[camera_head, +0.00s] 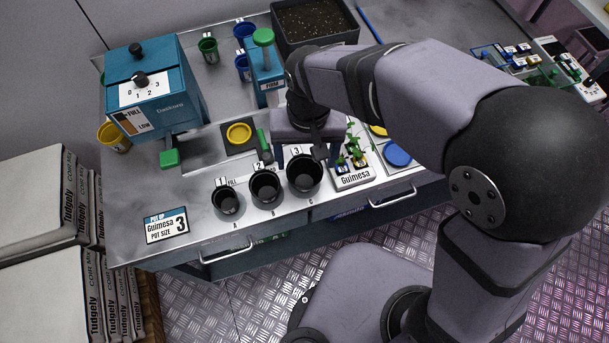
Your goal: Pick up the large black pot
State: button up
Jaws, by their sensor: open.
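The large black pot (303,187) stands upright on the metal bench, at the right end of a row of three, by a label marked 3. The medium black pot (265,196) and the small black pot (226,206) stand to its left. My gripper (306,156) is open, with its fingers pointing down near the back rim of the large pot. The fingers look spread to either side of the rim. I cannot tell their exact height above it or whether they touch it. The large pot's opening looks empty.
A sign (167,225) reads "Guimesa pot size 3". A seedling tray (353,178) stands close to the right of the large pot. A blue dispenser (185,95), a yellow dish (239,133) and a soil bin (318,45) are farther back.

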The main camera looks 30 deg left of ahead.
aim_at(304, 180)
jog(key=shift+w+a+f+p, duration=0.15)
jog(key=shift+f+p, duration=0.55)
jog(key=shift+f, duration=1.05)
jog(key=shift+s+a+f+p, duration=0.1)
jog(key=shift+f+p, duration=0.55)
jog(key=shift+f, duration=1.1)
jog(key=c, duration=0.8)
